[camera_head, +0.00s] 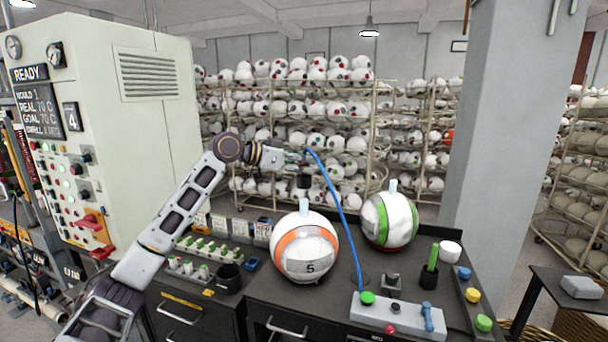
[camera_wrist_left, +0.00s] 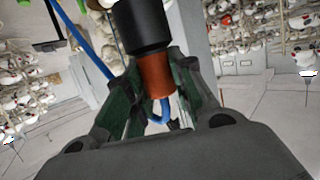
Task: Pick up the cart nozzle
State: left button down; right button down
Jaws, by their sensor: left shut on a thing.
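The cart nozzle (camera_wrist_left: 143,28) has a black cylindrical body and a copper-coloured collar, and a blue hose runs from it. My left gripper (camera_head: 300,157) is shut on the nozzle and holds it in the air above the bench. In the left wrist view my left gripper (camera_wrist_left: 155,85) has its green-lined fingers on both sides of the copper collar. In the head view the black end of the nozzle (camera_head: 304,181) hangs just above the orange-and-white ball (camera_head: 306,250) marked 5. The blue hose (camera_head: 335,193) runs down to the bench. My right gripper is not in view.
A green-and-white ball (camera_head: 388,220) stands to the right on the dark bench (camera_head: 262,308). A grey control box (camera_head: 398,318) with a green button sits at the front. A pale machine cabinet (camera_head: 112,120) stands at the left, and ball racks fill the back.

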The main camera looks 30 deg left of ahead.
pick_arm(q)
jog(key=shift+r, duration=1.45)
